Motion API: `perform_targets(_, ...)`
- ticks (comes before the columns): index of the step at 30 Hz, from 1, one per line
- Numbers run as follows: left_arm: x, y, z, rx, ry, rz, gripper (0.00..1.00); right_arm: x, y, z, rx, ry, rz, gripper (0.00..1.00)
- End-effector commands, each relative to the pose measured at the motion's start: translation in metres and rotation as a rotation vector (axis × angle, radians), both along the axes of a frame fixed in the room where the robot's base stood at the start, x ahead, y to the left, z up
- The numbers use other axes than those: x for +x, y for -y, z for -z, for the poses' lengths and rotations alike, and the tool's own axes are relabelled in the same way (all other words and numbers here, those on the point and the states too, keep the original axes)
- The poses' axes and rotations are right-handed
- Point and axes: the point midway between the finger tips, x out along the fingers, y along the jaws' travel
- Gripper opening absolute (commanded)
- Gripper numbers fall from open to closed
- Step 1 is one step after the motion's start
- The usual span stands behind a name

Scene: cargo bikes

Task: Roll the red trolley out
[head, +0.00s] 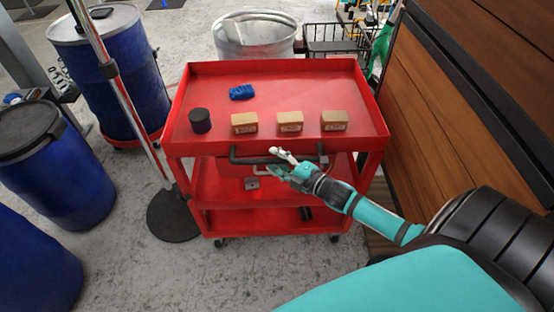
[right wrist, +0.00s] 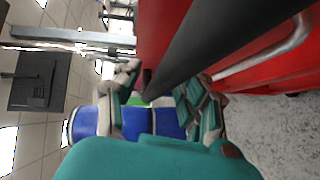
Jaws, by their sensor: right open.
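The red trolley (head: 350,80) stands in front of me, with a raised-rim top tray and lower shelves. A dark bar handle (head: 250,161) runs along its near side, below the top rim. My right gripper (head: 285,165) is open at the handle, near its middle. In the right wrist view the dark handle bar (right wrist: 215,50) runs close by the open fingers of my right gripper (right wrist: 160,95); I cannot tell whether they touch it. My left gripper is not in view.
The top tray carries a black cylinder (head: 200,121), a blue item (head: 242,92) and three tan boxes (head: 290,122). A pole on a round base (head: 173,215) and blue barrels (head: 50,175) stand left. A wood-panelled box (head: 455,85) stands close right. A metal tub (head: 255,38) is behind.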

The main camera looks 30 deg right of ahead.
Motion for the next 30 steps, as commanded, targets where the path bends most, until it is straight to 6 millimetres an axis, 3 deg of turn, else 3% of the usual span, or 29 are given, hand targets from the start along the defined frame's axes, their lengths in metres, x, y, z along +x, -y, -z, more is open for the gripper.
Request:
perform_targets(8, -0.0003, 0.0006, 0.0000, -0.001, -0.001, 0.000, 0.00, 0.0015, -0.0005, 0.0004, 0.000, 0.000, 0.000, 0.42)
perform_targets(18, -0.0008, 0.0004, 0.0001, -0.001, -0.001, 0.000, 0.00, 0.0014, -0.0005, 0.0000, 0.000, 0.001, 0.000, 0.00)
perform_targets(30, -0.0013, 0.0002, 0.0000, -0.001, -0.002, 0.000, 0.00, 0.0017, -0.0005, -0.0009, 0.003, 0.003, 0.000, 0.00)
